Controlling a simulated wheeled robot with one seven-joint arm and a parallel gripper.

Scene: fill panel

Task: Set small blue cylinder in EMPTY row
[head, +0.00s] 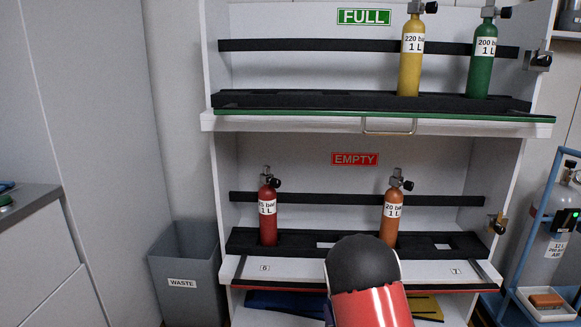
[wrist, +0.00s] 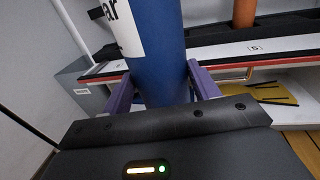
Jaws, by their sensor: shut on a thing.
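The small blue cylinder (wrist: 155,45) fills the middle of the wrist view, with part of a white label on its left side. My gripper (wrist: 162,86) is shut on it, one purple finger on each side. In the head view my arm hides the gripper and most or all of the cylinder. The EMPTY row (head: 262,275) is the lower shelf, under the red EMPTY sign (head: 354,159). A red cylinder (head: 268,215) stands upright at its left and an orange cylinder (head: 392,215) right of centre. Pale openings show between them and at the right (head: 443,246).
The FULL shelf (head: 280,118) above holds a yellow cylinder (head: 411,55) and a green cylinder (head: 482,55). A grey waste bin (head: 185,265) stands left of the rack. A blue trolley (head: 539,215) with a grey cylinder is at the right. A dark rail crosses the EMPTY row's back.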

